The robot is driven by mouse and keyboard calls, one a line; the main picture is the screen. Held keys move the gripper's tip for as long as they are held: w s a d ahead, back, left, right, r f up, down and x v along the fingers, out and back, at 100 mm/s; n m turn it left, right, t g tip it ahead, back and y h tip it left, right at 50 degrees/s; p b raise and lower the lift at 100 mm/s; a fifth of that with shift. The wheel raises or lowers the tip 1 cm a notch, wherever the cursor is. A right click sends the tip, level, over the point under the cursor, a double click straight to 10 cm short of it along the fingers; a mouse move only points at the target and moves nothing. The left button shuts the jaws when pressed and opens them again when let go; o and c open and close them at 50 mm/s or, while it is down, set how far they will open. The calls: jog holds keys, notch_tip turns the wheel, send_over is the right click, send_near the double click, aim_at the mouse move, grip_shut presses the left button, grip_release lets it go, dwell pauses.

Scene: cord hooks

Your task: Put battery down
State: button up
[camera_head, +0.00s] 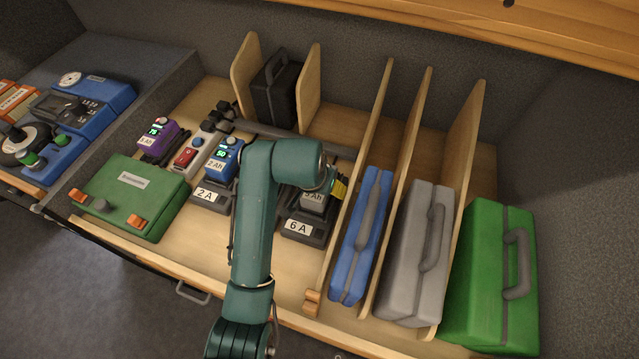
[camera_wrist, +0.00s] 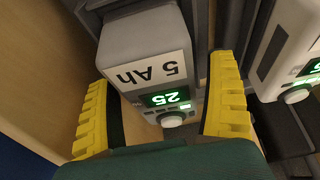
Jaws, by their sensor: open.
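A grey battery (camera_wrist: 148,45) labelled 5 Ah, with a green display reading 25, lies between my yellow fingers in the wrist view. In the head view this battery (camera_head: 314,202) sits at the charger marked 6 A (camera_head: 302,228), partly hidden by my arm. My gripper (camera_wrist: 165,108) is open, with one finger on each side of the battery and visible gaps beside it. In the head view my gripper (camera_head: 338,188) is mostly hidden behind my wrist. Whether the battery is fully seated cannot be told.
A blue 2 Ah battery (camera_head: 226,158) sits on the 2 A charger (camera_head: 209,195); a purple battery (camera_head: 158,138) stands farther left. Another pale battery (camera_wrist: 285,50) is close on the right in the wrist view. A wooden divider (camera_head: 358,165) and blue case (camera_head: 362,235) stand right of my gripper.

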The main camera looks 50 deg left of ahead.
jog(key=v, duration=1.2)
jog(key=w+d+r+t, duration=0.1)
jog(key=w+d+r, duration=0.1)
jog(key=w, duration=0.1)
jog(key=w+d+r+m+t+y, duration=0.1)
jog(key=w+d+r+t, duration=0.1)
jog(key=d, duration=0.1)
jog(key=w+d+r+m+t, duration=0.1)
jog(key=w+d+r+t, duration=0.1)
jog(key=w+d, duration=0.1)
jog(key=shift+w+d+r+y, duration=0.2)
jog(key=shift+w+d+y, duration=0.05)
jog(key=shift+w+y, duration=0.15)
jog(key=s+d+r+m+t+h, duration=0.1)
jog(key=d+r+m+t+h, duration=0.15)
jog(key=d+r+t, duration=1.1)
jog(key=s+d+r+m+h, duration=0.1)
jog(key=s+d+r+h, duration=0.1)
jog(key=s+d+r, duration=0.4)
jog(key=d+r, duration=0.2)
jog(key=d, duration=0.3)
jog(key=shift+s, duration=0.3)
